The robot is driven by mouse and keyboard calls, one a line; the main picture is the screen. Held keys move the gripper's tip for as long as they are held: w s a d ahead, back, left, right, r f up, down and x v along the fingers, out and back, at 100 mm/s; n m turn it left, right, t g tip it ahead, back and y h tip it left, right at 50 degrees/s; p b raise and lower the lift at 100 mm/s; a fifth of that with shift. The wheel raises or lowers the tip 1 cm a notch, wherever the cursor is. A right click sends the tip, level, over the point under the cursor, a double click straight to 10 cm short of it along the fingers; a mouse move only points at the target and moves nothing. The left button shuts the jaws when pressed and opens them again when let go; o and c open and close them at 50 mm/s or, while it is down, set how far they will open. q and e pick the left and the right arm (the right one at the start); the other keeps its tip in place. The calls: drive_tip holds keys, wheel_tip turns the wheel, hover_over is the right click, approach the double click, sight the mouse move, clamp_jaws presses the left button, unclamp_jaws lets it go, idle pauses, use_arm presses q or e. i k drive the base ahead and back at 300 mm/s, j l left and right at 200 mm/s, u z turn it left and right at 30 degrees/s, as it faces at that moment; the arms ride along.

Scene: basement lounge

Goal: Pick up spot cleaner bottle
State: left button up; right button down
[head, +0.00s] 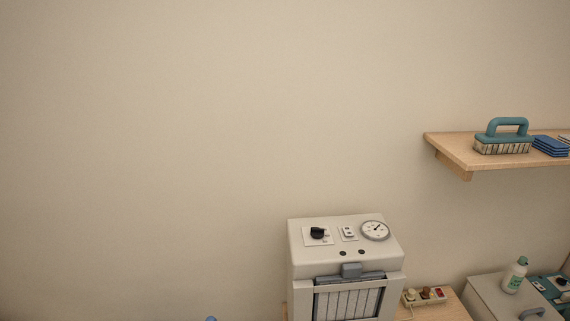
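A small white bottle with a teal cap and a green label (514,276) stands upright at the lower right, on top of a pale grey box-like unit (484,289). It may be the spot cleaner bottle, but its label is too small to read. Neither of my grippers shows in the head view.
A white machine with a dial (345,240) stands at bottom centre. A power strip (424,296) lies on a wooden surface between it and the bottle. A wall shelf (457,150) at right holds a teal-handled brush (502,138) and blue folded cloths (550,147).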

sight(517, 272)
drive_tip(key=z, duration=1.65)
